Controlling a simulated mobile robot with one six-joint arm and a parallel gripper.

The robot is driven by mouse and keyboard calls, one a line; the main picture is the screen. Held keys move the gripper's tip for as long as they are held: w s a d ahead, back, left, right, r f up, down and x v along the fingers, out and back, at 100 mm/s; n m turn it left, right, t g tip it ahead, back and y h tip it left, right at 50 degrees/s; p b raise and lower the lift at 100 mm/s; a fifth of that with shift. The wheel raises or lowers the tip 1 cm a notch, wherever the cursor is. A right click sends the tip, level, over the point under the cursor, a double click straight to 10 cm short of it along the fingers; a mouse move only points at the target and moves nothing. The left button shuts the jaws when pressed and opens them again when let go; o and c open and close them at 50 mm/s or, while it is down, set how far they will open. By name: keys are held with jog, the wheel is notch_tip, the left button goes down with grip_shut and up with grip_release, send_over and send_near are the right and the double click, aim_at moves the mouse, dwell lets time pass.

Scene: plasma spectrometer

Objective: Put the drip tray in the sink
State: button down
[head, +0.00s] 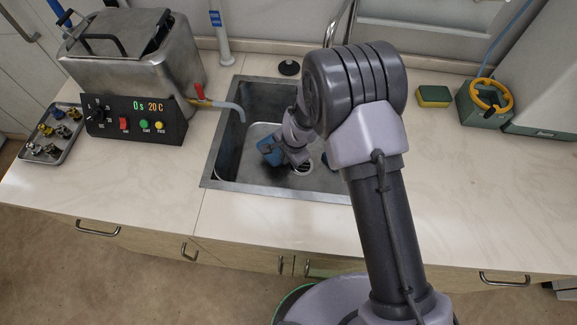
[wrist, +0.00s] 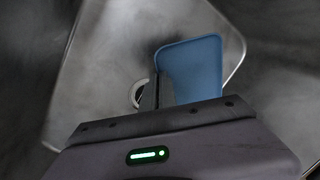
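The blue drip tray (head: 268,149) is down in the steel sink (head: 228,160), partly hidden behind my wrist in the head view. In the wrist view the tray (wrist: 190,68) stands out beyond my gripper body, its lower part hidden by it. My gripper (wrist: 156,92) reaches down into the sink, right at the tray. One dark finger shows along the tray's left edge; the other finger is hidden. I cannot tell whether the fingers grip the tray or whether it rests on the sink floor.
A steel bath with a control panel (head: 135,120) and a small metal tray of parts (head: 50,135) stand left. A yellow sponge (head: 433,96) lies right of the sink. The front-right counter is clear.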

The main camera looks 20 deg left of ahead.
aim_at(285, 168)
jog(key=x, duration=0.1)
jog(key=b+x, duration=0.1)
jog(key=x, duration=0.1)
jog(key=d+b+x, duration=0.1)
jog(key=x, duration=0.1)
jog(key=shift+s, duration=0.25)
jog(key=shift+r, duration=0.15)
jog(key=c, duration=2.1)
grip_release()
jog(key=shift+f, duration=0.2)
jog(key=o, duration=0.4)
